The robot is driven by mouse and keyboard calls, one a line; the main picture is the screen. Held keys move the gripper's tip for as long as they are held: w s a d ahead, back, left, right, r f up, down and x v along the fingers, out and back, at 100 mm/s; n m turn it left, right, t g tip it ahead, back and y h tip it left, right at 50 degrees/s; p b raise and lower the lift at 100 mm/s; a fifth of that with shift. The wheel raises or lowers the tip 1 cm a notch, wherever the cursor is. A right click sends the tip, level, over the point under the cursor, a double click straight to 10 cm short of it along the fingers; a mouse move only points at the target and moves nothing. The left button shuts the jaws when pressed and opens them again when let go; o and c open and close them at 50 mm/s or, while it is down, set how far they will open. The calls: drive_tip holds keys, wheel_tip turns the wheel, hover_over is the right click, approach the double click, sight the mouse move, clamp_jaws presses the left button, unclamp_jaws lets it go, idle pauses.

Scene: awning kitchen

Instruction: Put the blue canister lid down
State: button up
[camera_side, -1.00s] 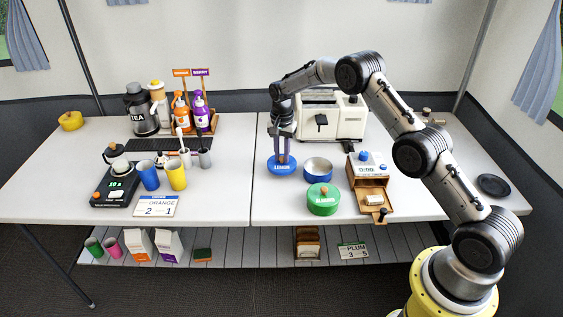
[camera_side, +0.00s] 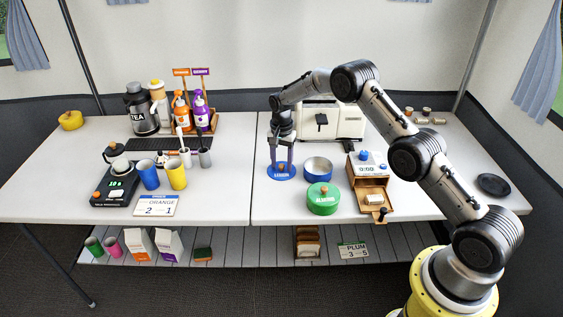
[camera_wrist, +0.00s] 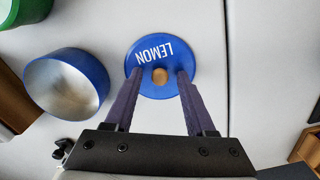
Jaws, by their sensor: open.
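The blue canister lid (camera_side: 281,174), lettered LEMON with a round wooden knob, lies flat on the table, left of the open blue canister (camera_side: 318,171). My gripper (camera_side: 281,165) is above the lid with its fingers pointing down. In the wrist view the lid (camera_wrist: 162,80) is ahead of my fingers (camera_wrist: 158,78). They are spread on either side of the knob (camera_wrist: 160,76) with a gap around it, so they are open and empty. The blue canister (camera_wrist: 66,83) also shows there with a bare silvery inside.
A green lidded canister (camera_side: 323,199) stands in front of the blue one. A wooden box with a blue-knobbed dial and open drawer (camera_side: 371,184) is to the right. A cream toaster (camera_side: 345,121) is behind. The table left of the lid (camera_side: 235,185) is clear.

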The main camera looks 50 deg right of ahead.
drive_tip(key=shift+r, duration=0.1)
wheel_tip(320, 180, up, 12)
wheel_tip(320, 180, up, 11)
drive_tip(key=n+t, duration=0.1)
drive_tip(key=n, duration=0.2)
hover_over(282, 165)
drive_tip(key=s+a, duration=0.3)
drive_tip(key=s, duration=0.2)
drive_tip(key=s+a+r+n+t, duration=0.2)
drive_tip(key=s+a+r+n, duration=0.15)
drive_tip(key=s+r, duration=0.7)
drive_tip(key=s+a+f+n+t, duration=0.1)
drive_tip(key=s+a+f+n, duration=0.1)
drive_tip(key=s, duration=1.1)
drive_tip(key=s+a+f+n+t, duration=0.1)
drive_tip(key=s+n, duration=0.4)
drive_tip(key=s, duration=0.8)
drive_tip(key=shift+a+f+t, duration=0.3)
drive_tip(key=shift+a+f, duration=0.05)
drive_tip(key=shift+a, duration=0.2)
